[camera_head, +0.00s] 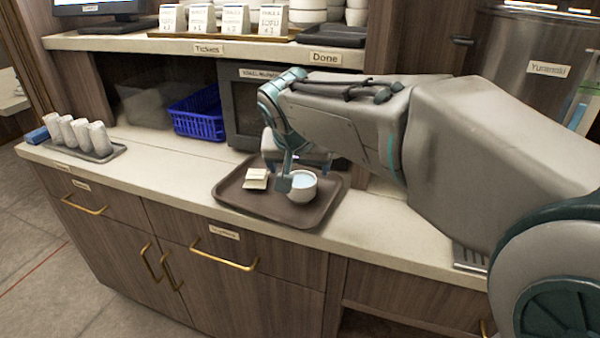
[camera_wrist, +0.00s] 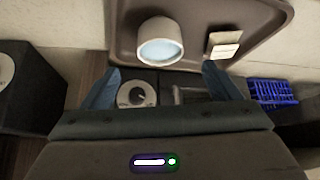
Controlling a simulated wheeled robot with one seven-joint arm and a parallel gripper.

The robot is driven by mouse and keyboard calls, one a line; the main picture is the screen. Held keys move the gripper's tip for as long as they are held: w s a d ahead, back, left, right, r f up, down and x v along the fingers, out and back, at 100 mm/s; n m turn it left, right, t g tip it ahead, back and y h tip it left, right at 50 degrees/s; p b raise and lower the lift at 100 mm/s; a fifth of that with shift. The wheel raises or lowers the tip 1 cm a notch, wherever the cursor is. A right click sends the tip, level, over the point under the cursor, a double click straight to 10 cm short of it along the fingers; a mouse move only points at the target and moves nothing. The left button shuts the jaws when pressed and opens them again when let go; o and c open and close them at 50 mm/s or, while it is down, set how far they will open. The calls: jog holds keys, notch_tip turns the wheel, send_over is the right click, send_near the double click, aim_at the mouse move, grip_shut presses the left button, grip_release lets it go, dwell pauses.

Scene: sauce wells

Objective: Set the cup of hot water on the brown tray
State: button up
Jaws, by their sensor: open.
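The white cup (camera_head: 302,187) with pale blue water stands upright on the brown tray (camera_head: 262,207), right of the tray's middle. In the wrist view the cup (camera_wrist: 161,42) also rests on the tray (camera_wrist: 192,46), with its water surface showing. My gripper (camera_head: 291,182) is just above and beside the cup in the head view. In the wrist view my gripper's fingers (camera_wrist: 161,88) are spread wide with nothing between them, and the cup lies beyond their tips. I cannot tell from the head view whether a finger touches the cup.
A small cream card or packet (camera_head: 256,179) lies on the tray left of the cup. A blue basket (camera_head: 198,114) and a dark microwave-like box (camera_head: 240,108) stand behind. A small dark tray of white cups (camera_head: 88,140) sits at the left. The counter between is clear.

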jog(key=s+d+f+g, duration=0.2)
jog(key=s+d+f, duration=0.5)
jog(key=s, duration=0.3)
jog(key=s+d+f+n+g, duration=0.1)
jog(key=s+d+f+g, duration=0.1)
jog(key=s+d+f, duration=0.5)
jog(key=s+d, duration=0.1)
jog(key=s, duration=0.1)
jog(key=shift+s+d+g+y, duration=0.3)
jog(key=shift+s+d+g, duration=0.1)
jog(key=shift+r, duration=0.15)
